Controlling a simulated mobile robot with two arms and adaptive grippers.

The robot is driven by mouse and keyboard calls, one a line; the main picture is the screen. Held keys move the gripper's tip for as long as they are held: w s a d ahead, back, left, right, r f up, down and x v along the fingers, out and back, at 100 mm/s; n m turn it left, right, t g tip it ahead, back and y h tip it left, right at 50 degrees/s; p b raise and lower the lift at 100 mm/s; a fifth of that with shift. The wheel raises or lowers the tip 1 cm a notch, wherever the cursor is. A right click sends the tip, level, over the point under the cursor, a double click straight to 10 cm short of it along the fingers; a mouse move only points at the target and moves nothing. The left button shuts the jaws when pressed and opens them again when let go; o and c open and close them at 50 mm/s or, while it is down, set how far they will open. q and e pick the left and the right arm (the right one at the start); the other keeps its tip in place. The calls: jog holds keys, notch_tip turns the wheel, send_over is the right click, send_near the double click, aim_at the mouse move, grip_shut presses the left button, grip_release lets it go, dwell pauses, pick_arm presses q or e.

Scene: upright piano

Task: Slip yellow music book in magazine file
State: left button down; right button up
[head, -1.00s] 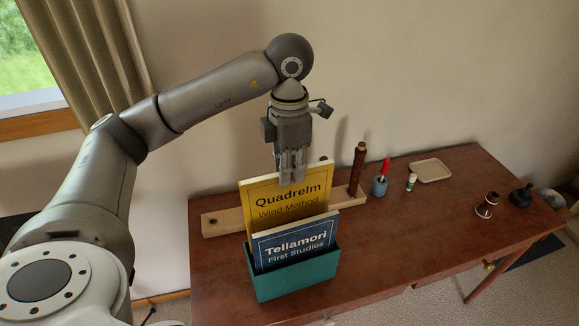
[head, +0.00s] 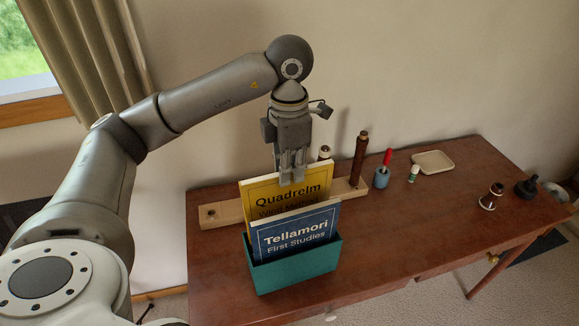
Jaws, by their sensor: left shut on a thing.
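The yellow music book (head: 262,190), titled Quadrelm Wind Method, stands upright with its cover facing me. My left gripper (head: 291,182) points down and is shut on its top edge. The teal magazine file (head: 295,272) stands on the table below. A blue book (head: 296,231), titled Tellamori First Studies, stands in the file in front of the yellow book and covers much of it. The yellow book's bottom edge is hidden behind the blue book and the file, so I cannot tell how deep it sits. My right gripper is out of view.
A wooden rack (head: 222,214) with a dark brown upright piece (head: 359,160) lies just behind the file. A blue pot (head: 381,178) with a red-handled tool, a small bottle (head: 413,174) and a cream tray (head: 433,161) stand to the right. The table's (head: 420,225) right middle is clear.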

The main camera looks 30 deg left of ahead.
aim_at(289, 191)
pick_arm(q)
jog(key=shift+f+b, duration=2.65)
jog(key=shift+f, duration=0.55)
jog(key=c, duration=1.4)
grip_release()
jog(key=shift+o, duration=0.2)
notch_tip(289, 191, up, 12)
jog(key=shift+r, duration=0.1)
